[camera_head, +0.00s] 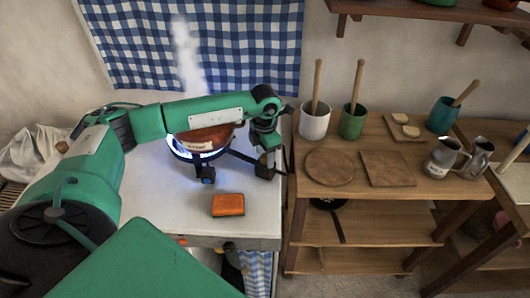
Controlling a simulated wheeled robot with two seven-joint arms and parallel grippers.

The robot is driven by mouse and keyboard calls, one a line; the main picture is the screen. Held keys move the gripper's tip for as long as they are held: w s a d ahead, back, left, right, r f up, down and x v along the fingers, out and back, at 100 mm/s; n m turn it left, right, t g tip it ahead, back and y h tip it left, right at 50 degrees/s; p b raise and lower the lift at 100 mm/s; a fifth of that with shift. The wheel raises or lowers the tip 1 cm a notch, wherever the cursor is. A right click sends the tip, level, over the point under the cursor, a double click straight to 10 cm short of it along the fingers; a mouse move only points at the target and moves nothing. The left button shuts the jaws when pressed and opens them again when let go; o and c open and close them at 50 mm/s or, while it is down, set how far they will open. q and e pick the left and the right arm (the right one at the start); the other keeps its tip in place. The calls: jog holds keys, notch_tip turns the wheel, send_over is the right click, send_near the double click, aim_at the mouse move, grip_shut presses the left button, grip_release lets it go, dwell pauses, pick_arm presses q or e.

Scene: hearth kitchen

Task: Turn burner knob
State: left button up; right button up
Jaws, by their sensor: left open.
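A burner (183,153) with a blue flame stands on the white counter, with a brown pot (212,137) on it and steam rising behind. My left arm crosses in front of the pot and hides part of it. My left gripper (267,172) points down at the counter's right edge, to the right of the burner; it is open, and I see nothing between its fingers. A small orange-red spot (183,240) shows on the counter's front edge; I cannot tell whether it is the burner knob.
An orange block (228,205) lies on the counter in front of the burner. To the right, a wooden shelf unit (330,207) carries a white pot (314,122), a green pot (352,124), boards and metal jugs. A checked blue cloth (245,45) hangs behind the counter.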

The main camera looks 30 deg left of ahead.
pick_arm(q)
jog(key=shift+c, duration=0.3)
jog(key=c, duration=0.9)
